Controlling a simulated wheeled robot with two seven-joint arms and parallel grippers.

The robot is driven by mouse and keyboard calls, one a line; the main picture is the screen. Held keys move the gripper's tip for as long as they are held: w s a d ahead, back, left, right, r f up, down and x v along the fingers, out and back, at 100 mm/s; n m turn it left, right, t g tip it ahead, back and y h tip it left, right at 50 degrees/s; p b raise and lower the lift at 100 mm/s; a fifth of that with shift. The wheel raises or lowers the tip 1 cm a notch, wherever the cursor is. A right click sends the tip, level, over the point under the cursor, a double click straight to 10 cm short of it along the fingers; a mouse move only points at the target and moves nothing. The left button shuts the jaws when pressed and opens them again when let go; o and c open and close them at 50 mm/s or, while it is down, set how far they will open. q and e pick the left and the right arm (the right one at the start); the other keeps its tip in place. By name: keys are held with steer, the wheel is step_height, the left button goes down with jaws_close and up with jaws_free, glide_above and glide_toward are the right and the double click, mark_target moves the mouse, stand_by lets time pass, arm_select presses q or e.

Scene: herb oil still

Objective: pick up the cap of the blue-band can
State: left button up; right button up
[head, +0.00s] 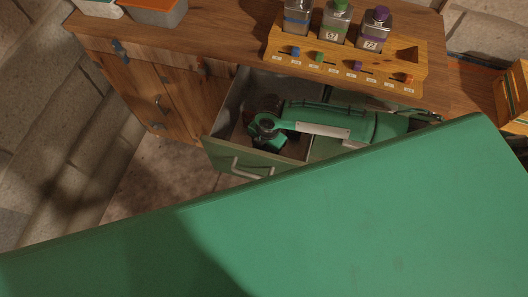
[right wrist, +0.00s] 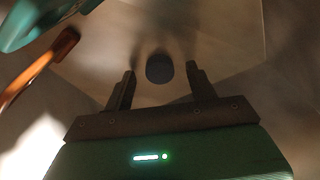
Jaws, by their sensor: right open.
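A small round dark-blue piece (right wrist: 160,68), which looks like a cap, lies on a pale surface in the right wrist view. My right gripper (right wrist: 161,74) is open, with one finger on each side of the piece in that view. I cannot tell whether the fingers touch it or how far above it they are. In the head view my right arm reaches into the open drawer (head: 228,157) and hides much of its inside. A can with a bluish band (head: 297,17) stands at the left of the wooden rack (head: 430,65), its top cut off. My left gripper is not in view.
Cans with a green top (head: 336,22) and a purple top (head: 374,27) stand on the rack above small coloured pieces. An orange-brown curved bar (right wrist: 42,65) and a teal shape (right wrist: 40,20) lie left in the right wrist view. Drawer walls are close around my right arm.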

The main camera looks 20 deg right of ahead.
steer(key=shift+f, duration=0.3)
steer(key=c, duration=0.9)
steer(key=shift+c, duration=0.7)
steer(key=shift+r, duration=0.1)
